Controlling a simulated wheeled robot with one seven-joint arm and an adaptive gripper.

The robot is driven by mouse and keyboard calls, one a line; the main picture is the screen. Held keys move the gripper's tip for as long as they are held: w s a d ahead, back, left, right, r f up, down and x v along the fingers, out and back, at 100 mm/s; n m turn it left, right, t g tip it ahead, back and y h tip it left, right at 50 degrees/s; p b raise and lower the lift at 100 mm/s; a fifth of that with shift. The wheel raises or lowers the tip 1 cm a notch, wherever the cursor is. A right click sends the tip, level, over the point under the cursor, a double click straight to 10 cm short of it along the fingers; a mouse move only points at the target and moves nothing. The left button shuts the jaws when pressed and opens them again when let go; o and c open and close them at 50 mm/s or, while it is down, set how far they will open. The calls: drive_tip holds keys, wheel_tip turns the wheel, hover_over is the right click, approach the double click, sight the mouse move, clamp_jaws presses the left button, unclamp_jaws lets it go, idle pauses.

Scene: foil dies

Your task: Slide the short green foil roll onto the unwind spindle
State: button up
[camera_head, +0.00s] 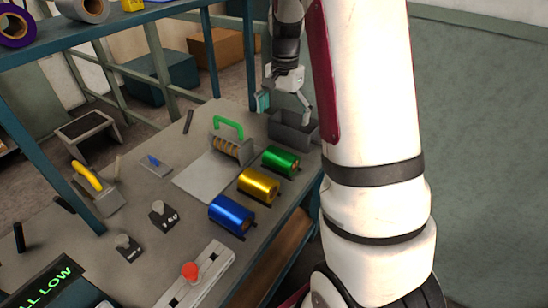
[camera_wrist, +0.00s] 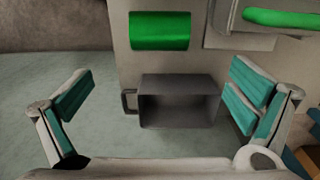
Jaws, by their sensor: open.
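A green foil roll (camera_head: 281,160) lies on its side on the grey bench, at the near side of a dark grey bin. It also shows at the top of the wrist view (camera_wrist: 160,31). My gripper (camera_head: 284,104) is open and empty above the far end of the bench, close to the bin. In the wrist view its teal-padded fingers (camera_wrist: 157,88) stand wide apart, with the bin between them and the green roll beyond, apart from both fingers. I cannot tell for sure which part is the unwind spindle.
The open bin (camera_head: 292,131) stands at the bench's far right corner. A gold roll (camera_head: 258,186) and a blue roll (camera_head: 231,215) lie along the right edge. A green-handled device (camera_head: 228,128) stands left of the green roll.

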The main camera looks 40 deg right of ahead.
drive_tip(key=b, duration=0.1)
hover_over(281, 152)
drive_tip(key=f, duration=0.8)
drive_tip(key=shift+d, duration=0.3)
drive_tip(key=shift+a+f+b, duration=0.15)
drive_tip(key=shift+f+b, duration=0.05)
drive_tip(key=shift+f, duration=1.25)
drive_tip(key=shift+a+f+b, duration=0.15)
drive_tip(key=shift+f, duration=1.25)
drive_tip(key=shift+c, duration=0.6)
drive_tip(key=c, duration=1.2)
